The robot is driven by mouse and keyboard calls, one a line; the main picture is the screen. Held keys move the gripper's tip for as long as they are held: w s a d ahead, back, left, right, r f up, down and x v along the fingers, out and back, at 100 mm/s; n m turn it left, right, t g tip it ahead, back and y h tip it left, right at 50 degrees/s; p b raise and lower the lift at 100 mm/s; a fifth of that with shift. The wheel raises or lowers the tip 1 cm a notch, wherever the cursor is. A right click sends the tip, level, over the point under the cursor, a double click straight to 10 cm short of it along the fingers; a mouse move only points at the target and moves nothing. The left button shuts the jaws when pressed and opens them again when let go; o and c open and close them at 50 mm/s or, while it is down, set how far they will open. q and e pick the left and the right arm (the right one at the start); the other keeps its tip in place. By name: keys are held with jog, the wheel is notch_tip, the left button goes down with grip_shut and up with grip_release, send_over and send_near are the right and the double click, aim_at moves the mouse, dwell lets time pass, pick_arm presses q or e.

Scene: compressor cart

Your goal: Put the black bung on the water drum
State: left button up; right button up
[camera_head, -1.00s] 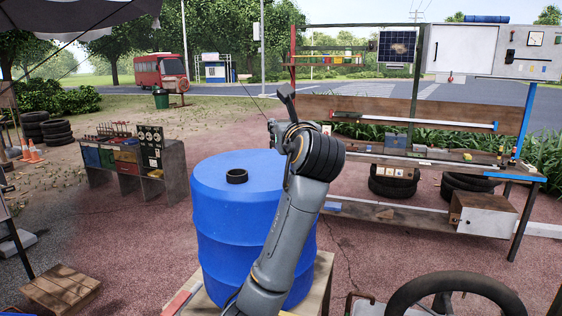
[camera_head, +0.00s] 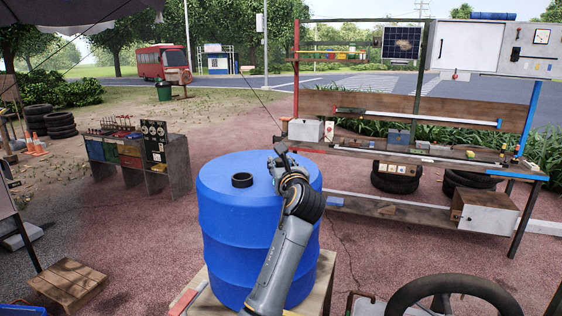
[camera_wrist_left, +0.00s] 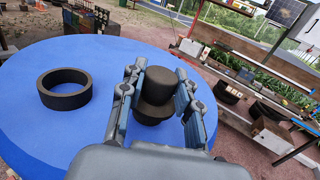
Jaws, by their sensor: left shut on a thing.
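The blue water drum (camera_head: 222,225) stands upright in the middle of the head view. A black ring-shaped neck (camera_head: 242,180) rises from the left part of its top; it also shows in the left wrist view (camera_wrist_left: 65,89). My left gripper (camera_head: 279,160) is over the right part of the drum top, to the right of the neck. It is shut on the black bung (camera_wrist_left: 155,97), a stepped round plug held upright between the fingers. The bung is apart from the neck. I cannot tell whether it touches the drum top. My right gripper is not in view.
The drum stands on a wooden stand (camera_head: 322,275). A long workbench (camera_head: 400,153) with a white box (camera_head: 306,131) is behind on the right. A tool bench (camera_head: 130,160) is at the left. A black wheel (camera_head: 455,285) is at the front right. The drum top around the neck is clear.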

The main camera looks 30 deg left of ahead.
pick_arm(q)
jog(key=o, duration=1.1)
jog(key=shift+f, duration=0.1)
jog(key=shift+o, duration=0.2)
jog(key=shift+s+d, duration=0.1)
jog(key=shift+d, duration=0.05)
jog(key=b+v, duration=0.2)
jog(key=v, duration=0.9)
jog(key=shift+s+d+b, duration=0.25)
jog(key=shift+b, duration=0.15)
